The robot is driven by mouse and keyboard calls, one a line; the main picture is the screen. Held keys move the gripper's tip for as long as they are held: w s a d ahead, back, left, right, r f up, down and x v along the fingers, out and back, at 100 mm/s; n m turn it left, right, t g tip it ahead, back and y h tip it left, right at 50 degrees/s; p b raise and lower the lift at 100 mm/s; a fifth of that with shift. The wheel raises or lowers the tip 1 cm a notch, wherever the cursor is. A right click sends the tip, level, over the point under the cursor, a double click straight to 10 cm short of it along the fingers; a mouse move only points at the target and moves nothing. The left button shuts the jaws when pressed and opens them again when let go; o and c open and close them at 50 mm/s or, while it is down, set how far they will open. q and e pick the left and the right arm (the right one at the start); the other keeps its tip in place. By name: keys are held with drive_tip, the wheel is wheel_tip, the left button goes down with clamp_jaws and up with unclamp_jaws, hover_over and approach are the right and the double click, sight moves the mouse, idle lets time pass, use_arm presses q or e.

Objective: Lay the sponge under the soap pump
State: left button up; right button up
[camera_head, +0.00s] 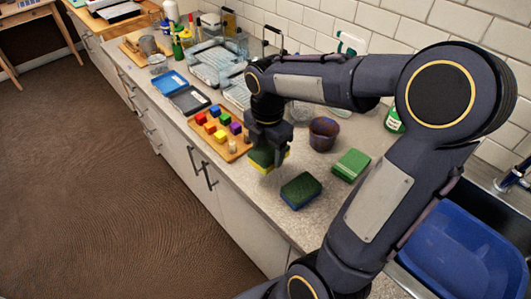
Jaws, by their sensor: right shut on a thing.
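My right gripper (267,147) points down over the counter and is shut on a green and yellow sponge (262,158). The sponge seems to be just above or at the counter; I cannot tell whether it touches. A second sponge (301,191), dark green over blue, lies to its right and nearer. A green block-like pad (351,165) lies further right. A green bottle with a white label (393,122) stands partly hidden behind my right arm; its top is covered, so I cannot tell if it is the soap pump. My left gripper is not in view.
A dark round pot (323,134) stands behind the sponges. A wooden tray with coloured cubes (243,154) is left of the gripper. Blue (167,82) and dark (190,99) trays lie further left. A blue basin (470,255) sits in the sink at right.

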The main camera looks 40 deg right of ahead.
drive_tip(key=s+a+r+b, duration=0.1)
drive_tip(key=s+a+r, duration=0.4)
drive_tip(key=s, duration=0.3)
drive_tip(key=shift+s+r, duration=0.15)
drive_tip(key=shift+s, duration=0.25)
